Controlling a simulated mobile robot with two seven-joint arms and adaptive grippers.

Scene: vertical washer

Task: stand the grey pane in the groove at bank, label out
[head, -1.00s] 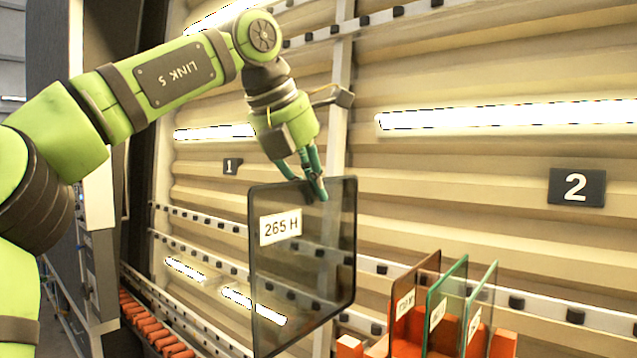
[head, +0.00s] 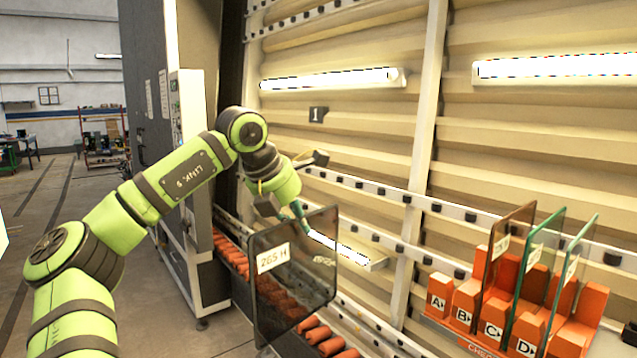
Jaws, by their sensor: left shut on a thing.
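The grey pane (head: 300,290) is a dark see-through sheet with a white label reading 265 H facing me. My left gripper (head: 303,222) is shut on its top edge and holds it roughly upright in front of the orange rollers. The pane's bottom corner is near the lower edge of the view. At the right stands an orange rack (head: 465,333) with blocks lettered A, B, C and D. A brown pane (head: 511,235), a green pane (head: 537,255) and another green-edged pane (head: 570,270) stand in it. My right gripper is not in view.
A row of orange rollers (head: 318,333) runs along the foot of the ribbed wall, behind the pane. A sign with 1 (head: 317,115) hangs on the wall. A tall machine cabinet (head: 175,130) stands at the left. Open floor (head: 45,220) lies further left.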

